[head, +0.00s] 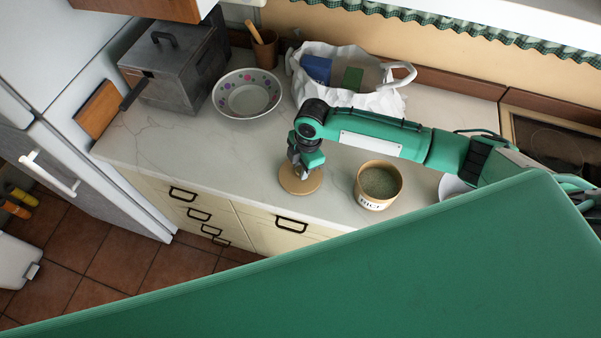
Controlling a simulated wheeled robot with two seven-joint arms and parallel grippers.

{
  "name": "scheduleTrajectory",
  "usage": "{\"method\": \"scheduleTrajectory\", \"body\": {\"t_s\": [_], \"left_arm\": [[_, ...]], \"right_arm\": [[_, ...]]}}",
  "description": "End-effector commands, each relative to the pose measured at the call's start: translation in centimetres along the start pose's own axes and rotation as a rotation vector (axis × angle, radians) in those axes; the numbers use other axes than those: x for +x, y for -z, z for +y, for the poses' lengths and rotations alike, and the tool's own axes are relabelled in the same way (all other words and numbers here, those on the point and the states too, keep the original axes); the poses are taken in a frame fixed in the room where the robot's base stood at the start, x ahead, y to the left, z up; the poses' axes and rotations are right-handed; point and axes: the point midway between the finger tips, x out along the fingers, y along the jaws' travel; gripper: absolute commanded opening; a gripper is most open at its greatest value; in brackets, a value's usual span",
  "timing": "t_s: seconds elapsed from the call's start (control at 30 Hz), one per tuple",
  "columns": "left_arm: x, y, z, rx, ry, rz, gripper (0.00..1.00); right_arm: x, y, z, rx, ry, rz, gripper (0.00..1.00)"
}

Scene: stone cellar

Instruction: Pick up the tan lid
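The tan lid (299,188) is a round, flat disc lying on the pale counter, near its front edge. My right gripper (303,172) points down over the lid, its fingertips at or just above the lid's middle. The fingers cover part of the lid's top, and I cannot tell whether they are open or shut, or whether they touch it. An open tan container (364,195) with a label and grainy greenish contents stands just right of the lid. My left gripper is not in view.
A white bowl with coloured dots (247,111), a grey metal box-like appliance (170,85), a wooden cup (265,47) and a white bag (349,102) stand behind on the counter (180,145). A white dish (452,185) is partly hidden at the right. The counter left of the lid is clear.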

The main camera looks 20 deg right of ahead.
Motion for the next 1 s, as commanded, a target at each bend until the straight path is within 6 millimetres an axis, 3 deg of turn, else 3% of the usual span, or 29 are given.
{"method": "scheduleTrajectory", "body": {"t_s": [0.07,0.57,0.77,1.0], "left_arm": [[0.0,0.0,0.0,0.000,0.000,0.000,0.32],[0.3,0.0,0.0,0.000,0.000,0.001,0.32],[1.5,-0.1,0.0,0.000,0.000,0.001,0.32],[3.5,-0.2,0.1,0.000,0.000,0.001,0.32]], "right_arm": [[0.0,0.0,0.0,0.000,0.000,0.000,0.04],[-0.8,0.1,0.1,-0.001,-0.002,0.002,0.04],[-4.1,0.6,0.2,-0.002,-0.005,0.001,0.04],[-11.2,1.7,0.2,-0.002,-0.008,0.000,0.04]]}}
